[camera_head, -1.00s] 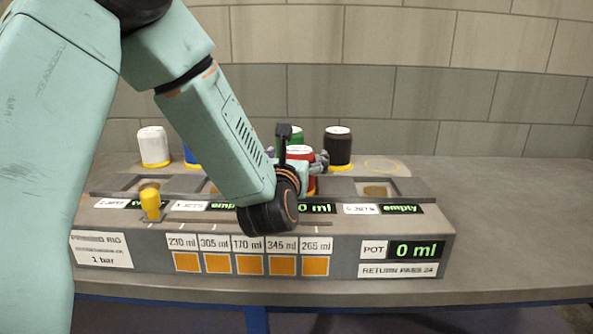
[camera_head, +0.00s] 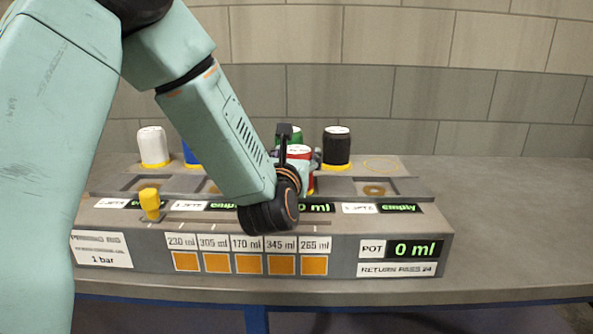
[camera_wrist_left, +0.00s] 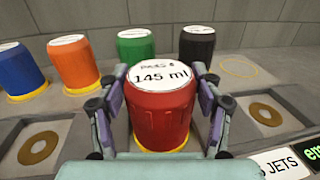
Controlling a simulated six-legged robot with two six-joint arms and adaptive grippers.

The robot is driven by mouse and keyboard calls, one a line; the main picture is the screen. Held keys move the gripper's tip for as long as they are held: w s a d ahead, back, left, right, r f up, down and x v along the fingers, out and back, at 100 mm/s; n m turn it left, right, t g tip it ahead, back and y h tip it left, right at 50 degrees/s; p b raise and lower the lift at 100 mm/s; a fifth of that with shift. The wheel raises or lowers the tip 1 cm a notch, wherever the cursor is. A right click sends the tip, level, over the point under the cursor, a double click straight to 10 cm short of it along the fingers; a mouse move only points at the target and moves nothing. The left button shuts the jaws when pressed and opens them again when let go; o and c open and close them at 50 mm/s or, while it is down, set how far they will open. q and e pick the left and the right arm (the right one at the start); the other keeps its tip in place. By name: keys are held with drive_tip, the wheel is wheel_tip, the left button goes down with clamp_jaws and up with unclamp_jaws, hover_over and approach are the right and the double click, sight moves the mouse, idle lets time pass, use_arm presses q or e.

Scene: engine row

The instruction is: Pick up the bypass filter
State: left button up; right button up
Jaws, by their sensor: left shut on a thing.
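A red canister (camera_head: 299,152) with a white top stands at the rig. In the left wrist view, its top reads 145 ml under a smaller line that seems to say PASS 8, and its red body (camera_wrist_left: 162,118) is upright. My left gripper (camera_head: 300,170) is shut on it, one finger on each side, as the left wrist view also shows (camera_wrist_left: 158,88). My arm hides much of it in the head view. No canister in view is legibly marked bypass. I cannot tell whether the red one rests or is lifted. My right gripper is not in view.
A yellow ring (camera_head: 382,166) is empty. A yellow knob (camera_head: 150,203) sticks up front left. The bench at right (camera_head: 510,220) is clear.

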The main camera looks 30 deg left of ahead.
use_arm(q)
drive_tip(key=shift+w+r, duration=0.1)
drive_tip(key=shift+r, duration=0.05)
drive_tip(key=shift+c, duration=1)
wheel_tip(320, 180, up, 9)
drive_tip(key=shift+r+p, duration=0.1)
drive_tip(key=shift+p, duration=0.8)
drive_tip(key=shift+r, duration=0.35)
